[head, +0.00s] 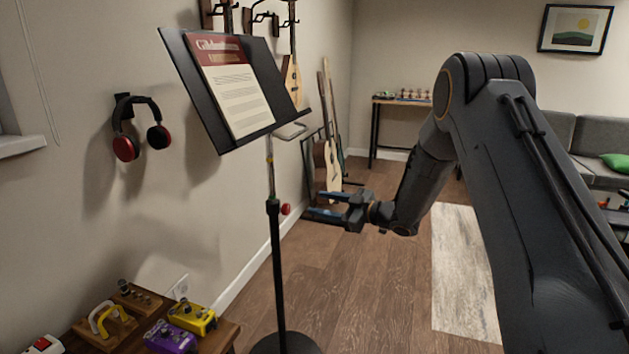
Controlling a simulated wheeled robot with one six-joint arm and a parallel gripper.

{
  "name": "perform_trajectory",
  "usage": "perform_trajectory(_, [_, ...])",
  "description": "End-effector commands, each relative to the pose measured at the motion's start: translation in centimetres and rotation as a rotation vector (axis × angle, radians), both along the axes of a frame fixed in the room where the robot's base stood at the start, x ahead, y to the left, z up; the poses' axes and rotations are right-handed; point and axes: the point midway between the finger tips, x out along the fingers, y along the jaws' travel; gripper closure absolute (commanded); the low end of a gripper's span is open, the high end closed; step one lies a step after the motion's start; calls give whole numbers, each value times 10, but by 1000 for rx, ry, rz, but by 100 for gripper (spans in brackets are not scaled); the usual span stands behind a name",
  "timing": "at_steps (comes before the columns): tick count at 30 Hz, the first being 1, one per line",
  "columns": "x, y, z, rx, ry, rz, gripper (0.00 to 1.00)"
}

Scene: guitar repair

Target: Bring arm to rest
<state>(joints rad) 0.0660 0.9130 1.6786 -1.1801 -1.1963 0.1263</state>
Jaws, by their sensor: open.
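My gripper (325,205) is at the end of my arm, in the middle of the head view. Its two blue-tipped fingers point left and are spread apart, with nothing between them. My arm comes in from the right, bends at the top and reaches down to the left. The fingers are just right of the pole of a black music stand (276,260); I cannot tell how far apart in depth. A small red knob (285,209) shows between the pole and the fingertips.
The stand's desk holds a sheet with a red header (236,85). Headphones (141,129) hang on the left wall. A wooden table with a yellow pedal (193,318) and a purple pedal (170,337) is at lower left. Guitars lean behind my gripper. Wooden floor (385,290) below my gripper is clear.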

Motion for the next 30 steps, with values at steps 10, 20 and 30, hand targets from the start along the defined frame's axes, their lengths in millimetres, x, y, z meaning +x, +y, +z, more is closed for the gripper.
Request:
perform_trajectory(10, [-42, -109, 51, -251, 350, -610, 52])
perform_trajectory(20, [-240, -181, 56, -396, 902, -998, 52])
perform_trajectory(30, [-431, -172, 67, -442, 1385, -1107, 52])
